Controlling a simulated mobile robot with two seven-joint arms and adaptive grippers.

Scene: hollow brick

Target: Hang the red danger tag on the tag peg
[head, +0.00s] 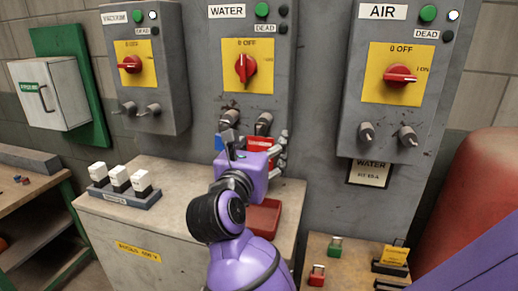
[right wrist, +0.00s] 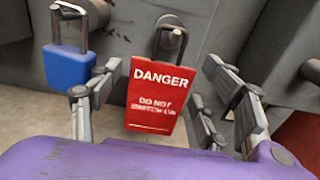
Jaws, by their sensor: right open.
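The red danger tag (right wrist: 157,95) hangs upright, lettering facing me, below a grey peg (right wrist: 176,36) in the right wrist view. Its grey loop appears to be around that peg. The right peg (head: 264,122) shows above the gripper. In the right wrist view my right gripper (right wrist: 162,72) is open, with fingers on both sides of the tag and apparently clear of it. My left gripper is not in view.
A blue padlock (right wrist: 68,65) hangs just left of the tag. A red tray (head: 263,217) sits on the cabinet below, with a rack of white-topped blocks (head: 122,192) to the left. Green (head: 335,247) and red (head: 317,275) padlocks stand on the lower right surface.

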